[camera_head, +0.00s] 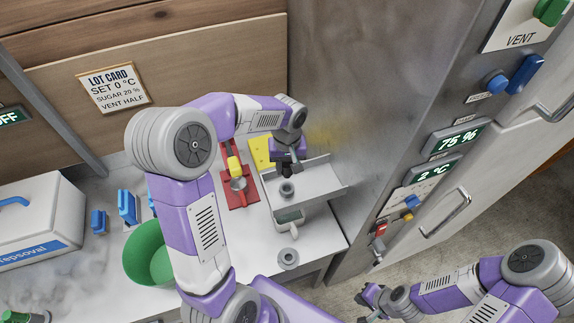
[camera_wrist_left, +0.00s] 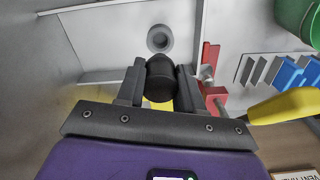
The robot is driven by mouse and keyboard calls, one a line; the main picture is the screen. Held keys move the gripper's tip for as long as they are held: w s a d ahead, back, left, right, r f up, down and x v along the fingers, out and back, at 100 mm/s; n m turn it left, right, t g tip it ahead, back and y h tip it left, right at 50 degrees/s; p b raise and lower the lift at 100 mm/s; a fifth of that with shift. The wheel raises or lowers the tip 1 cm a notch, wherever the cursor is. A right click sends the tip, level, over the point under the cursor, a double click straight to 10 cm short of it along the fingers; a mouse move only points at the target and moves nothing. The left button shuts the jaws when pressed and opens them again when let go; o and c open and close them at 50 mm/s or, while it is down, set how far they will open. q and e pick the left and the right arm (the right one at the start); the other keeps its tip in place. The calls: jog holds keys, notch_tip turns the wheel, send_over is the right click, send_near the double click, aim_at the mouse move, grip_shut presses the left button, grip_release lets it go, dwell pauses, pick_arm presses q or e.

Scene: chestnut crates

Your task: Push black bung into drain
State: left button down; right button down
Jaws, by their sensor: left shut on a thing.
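My left gripper (camera_head: 287,169) is shut on the black bung, which shows clearly between its fingers in the left wrist view (camera_wrist_left: 159,78). In the head view the bung is a small dark shape that I cannot separate well from the fingers. The drain (camera_head: 287,189) is a grey ring with a dark hole in the pale tray (camera_head: 322,188). It also shows in the left wrist view (camera_wrist_left: 160,38), apart from the bung in the picture. My right gripper (camera_head: 369,300) is at the lower right over the floor, and its finger opening is unclear.
A red stand (camera_head: 240,199) with a yellow-handled tool (camera_head: 234,166) is left of the tray. A green bucket (camera_head: 146,252) stands left; a steel cabinet (camera_head: 350,90) rises right.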

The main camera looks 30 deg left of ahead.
aim_at(287, 177)
pick_arm(q)
jog(key=shift+f+b, duration=2.2)
jog(key=shift+f, duration=0.6)
jog(key=shift+f, duration=0.1)
jog(key=shift+f+b, duration=1.5)
jog(key=c, duration=0.6)
grip_release()
jog(key=shift+c, duration=0.2)
notch_tip(287, 177, up, 8)
jog(key=shift+f, duration=0.2)
